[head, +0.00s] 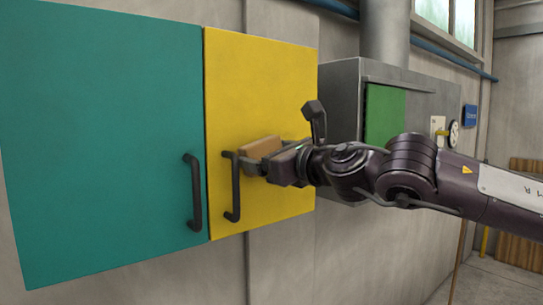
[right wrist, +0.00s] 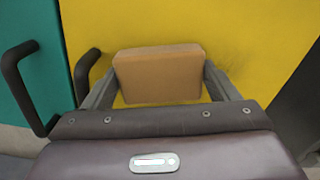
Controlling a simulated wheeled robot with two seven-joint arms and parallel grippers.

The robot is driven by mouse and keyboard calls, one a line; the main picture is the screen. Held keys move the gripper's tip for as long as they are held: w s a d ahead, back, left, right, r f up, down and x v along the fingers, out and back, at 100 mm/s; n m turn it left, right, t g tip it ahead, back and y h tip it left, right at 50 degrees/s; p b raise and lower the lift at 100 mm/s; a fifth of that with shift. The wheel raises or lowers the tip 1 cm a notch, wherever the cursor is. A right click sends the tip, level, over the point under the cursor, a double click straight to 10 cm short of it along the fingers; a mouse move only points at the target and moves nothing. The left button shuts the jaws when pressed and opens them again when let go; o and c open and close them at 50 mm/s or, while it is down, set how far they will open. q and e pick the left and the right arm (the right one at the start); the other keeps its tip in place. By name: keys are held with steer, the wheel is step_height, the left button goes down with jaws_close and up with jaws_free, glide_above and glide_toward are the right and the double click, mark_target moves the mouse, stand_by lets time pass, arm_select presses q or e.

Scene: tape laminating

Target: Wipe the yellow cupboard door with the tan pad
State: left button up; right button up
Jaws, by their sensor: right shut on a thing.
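The yellow cupboard door (head: 262,80) hangs on the wall with a dark bar handle (head: 232,188) at its left side. My right gripper (head: 264,166) is in front of the door, just right of that handle. It is shut on the tan pad (head: 261,147), a small block. In the right wrist view the tan pad (right wrist: 158,75) sits between the two fingers, flat against or very close to the yellow door (right wrist: 225,28); I cannot tell if it touches. The yellow door's handle (right wrist: 84,72) is close beside the left finger. My left gripper is not in view.
A teal door (head: 100,130) with its own dark handle (head: 193,190) adjoins the yellow door on the left. A grey metal box (head: 338,100) with a green panel (head: 384,115) stands to the right, behind my right arm.

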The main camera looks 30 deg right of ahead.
steer(key=shift+r, duration=0.4)
steer(key=d+b, duration=0.3)
steer(key=d, duration=0.8)
steer(key=shift+w+d+b, duration=0.2)
steer(key=shift+w+b, duration=0.2)
steer(key=shift+w, duration=0.05)
steer(key=shift+f, duration=0.1)
steer(key=s+b, duration=0.6)
steer(key=shift+d, duration=0.15)
